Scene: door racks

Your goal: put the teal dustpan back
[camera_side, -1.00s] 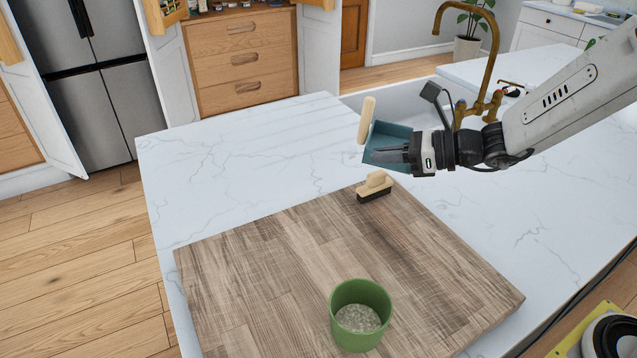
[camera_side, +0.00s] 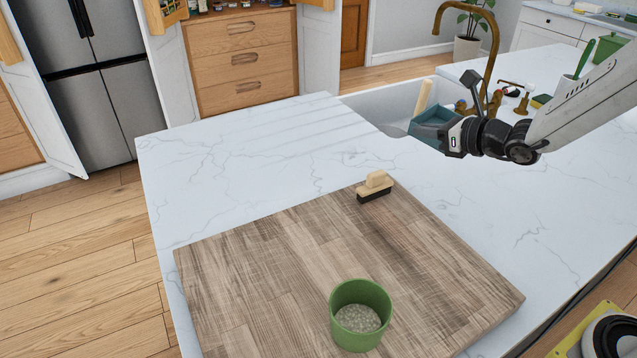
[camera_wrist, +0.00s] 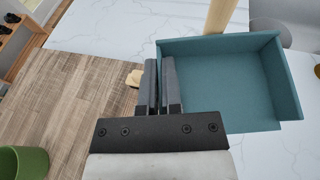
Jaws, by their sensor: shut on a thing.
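The teal dustpan (camera_side: 434,124) is a shallow open tray with a pale wooden handle (camera_side: 424,95) that points up. My gripper (camera_side: 451,138) is shut on a side wall of the dustpan. In the wrist view the dustpan (camera_wrist: 225,80) fills the right half, with its handle going off the top. The two fingers (camera_wrist: 161,85) lie close together at its left wall. The dustpan's underside is hidden.
A wooden board (camera_side: 290,250) lies on the white marble counter (camera_side: 220,170). A block brush (camera_side: 375,187) stands at its far edge and a green pot (camera_side: 360,315) at its near edge. The sink (camera_side: 385,100) and brass tap (camera_side: 480,70) are behind the dustpan. The left counter is clear.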

